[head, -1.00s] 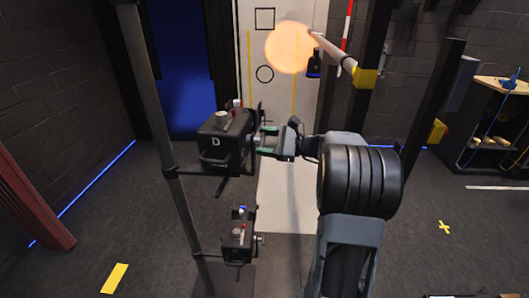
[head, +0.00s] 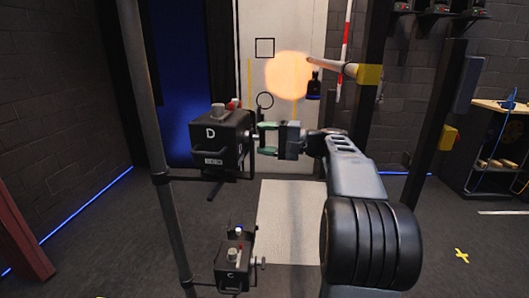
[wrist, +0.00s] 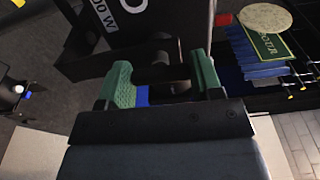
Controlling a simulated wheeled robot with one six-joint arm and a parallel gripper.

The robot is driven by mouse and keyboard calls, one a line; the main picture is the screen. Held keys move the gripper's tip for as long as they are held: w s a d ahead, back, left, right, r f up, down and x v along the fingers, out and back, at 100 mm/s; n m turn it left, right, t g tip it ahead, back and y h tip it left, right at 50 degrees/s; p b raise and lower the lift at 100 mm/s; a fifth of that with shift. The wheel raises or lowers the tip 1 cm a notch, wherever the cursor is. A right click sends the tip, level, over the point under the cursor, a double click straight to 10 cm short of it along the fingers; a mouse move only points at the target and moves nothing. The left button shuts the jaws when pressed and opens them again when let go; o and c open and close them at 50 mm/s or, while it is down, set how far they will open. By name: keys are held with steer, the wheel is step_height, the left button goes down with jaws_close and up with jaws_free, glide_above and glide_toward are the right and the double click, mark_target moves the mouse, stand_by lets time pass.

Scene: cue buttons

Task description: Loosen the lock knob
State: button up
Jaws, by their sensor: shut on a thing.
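The upper black lamp (head: 208,148), marked D, hangs on a dark upright pole at left. Its lock knob (head: 254,137) sticks out from its right side. My gripper (head: 263,138) reaches in from the right, with one green fingertip above the knob and one below. In the wrist view my gripper (wrist: 163,85) has its green pads on either side of the dark knob (wrist: 165,73), close against the black bracket. The jaws are shut on the knob, and the fingers partly hide it.
A second lamp (head: 233,262), marked C, hangs lower on the same pole (head: 150,130). A dark post (head: 435,120) stands at right.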

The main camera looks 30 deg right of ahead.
steer(key=shift+f+n+b, duration=0.1)
steer(key=shift+n+b, duration=1.6)
steer(key=shift+n, duration=0.3)
steer(key=o, duration=0.9)
steer(key=v, duration=1.3)
steer(key=shift+s+d+p, duration=0.25)
steer(key=shift+d+p, duration=0.05)
steer(key=shift+p, duration=0.1)
